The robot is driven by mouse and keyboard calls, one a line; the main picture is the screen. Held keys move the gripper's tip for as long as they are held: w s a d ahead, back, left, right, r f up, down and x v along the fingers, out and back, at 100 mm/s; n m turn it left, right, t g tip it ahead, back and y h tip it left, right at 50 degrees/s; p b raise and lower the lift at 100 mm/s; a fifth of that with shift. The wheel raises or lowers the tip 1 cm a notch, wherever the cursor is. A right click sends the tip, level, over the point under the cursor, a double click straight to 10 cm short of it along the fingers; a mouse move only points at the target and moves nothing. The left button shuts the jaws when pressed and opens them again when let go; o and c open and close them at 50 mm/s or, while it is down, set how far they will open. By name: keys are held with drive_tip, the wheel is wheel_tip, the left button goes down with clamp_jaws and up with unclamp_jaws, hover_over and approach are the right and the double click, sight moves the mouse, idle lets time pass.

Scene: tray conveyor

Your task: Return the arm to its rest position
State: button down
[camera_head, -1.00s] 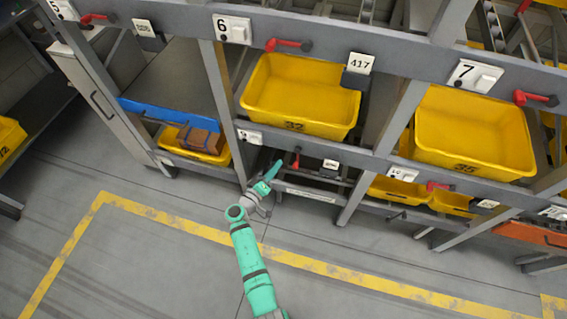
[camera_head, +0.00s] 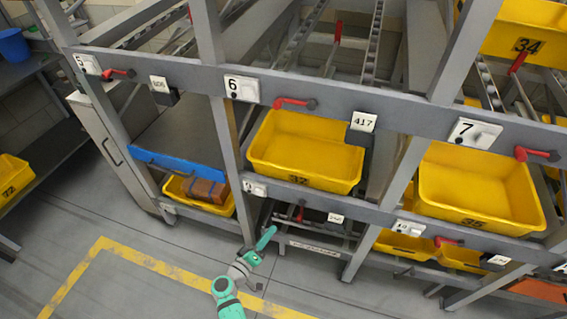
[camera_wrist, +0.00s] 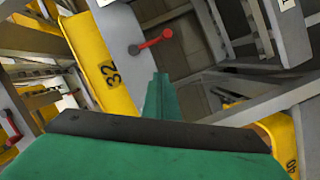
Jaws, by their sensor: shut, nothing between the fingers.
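My green arm (camera_head: 228,298) reaches up from the bottom edge in the head view. My gripper (camera_head: 266,238) is at its end, shut and empty, in front of the rack's lower level below the number 6 label. In the wrist view my gripper (camera_wrist: 160,97) shows as green fingers together with nothing between them. The yellow tray marked 32 (camera_head: 335,181) sits in the rack above and to the right of my gripper. It also shows in the wrist view (camera_wrist: 92,57), at the upper left.
The grey rack (camera_head: 340,118) stands ahead with several yellow trays. A tray with a brown box (camera_head: 205,190) is at left under a blue bar (camera_head: 180,166). Another yellow tray (camera_head: 478,190) is at right. Open floor with a yellow line (camera_head: 150,262) lies at the lower left.

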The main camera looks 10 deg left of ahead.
drive_tip(key=shift+a, duration=0.15)
drive_tip(key=s+d+f+g+y, duration=0.3)
drive_tip(key=s+d+f, duration=0.2)
drive_tip(key=s+f, duration=0.55)
drive_tip(key=s+d+r+m+g+y, duration=0.2)
drive_tip(key=s, duration=1.1)
drive_tip(key=s+d+r+m+t, duration=0.1)
drive_tip(key=s+d+r+m, duration=0.1)
drive_tip(key=s+r, duration=0.3)
drive_tip(key=s+d+r+m+t, duration=0.1)
drive_tip(key=s+r, duration=0.4)
drive_tip(key=r, duration=0.8)
drive_tip(key=s+d+r+m+t+y, duration=0.1)
drive_tip(key=s+d+r+m+t, duration=0.1)
drive_tip(key=s+d+r, duration=0.3)
wheel_tip(320, 180, up, 5)
drive_tip(key=shift+d+f+m+t, duration=0.2)
drive_tip(key=shift+d+m+t, duration=0.05)
drive_tip(key=shift+m+t, duration=0.05)
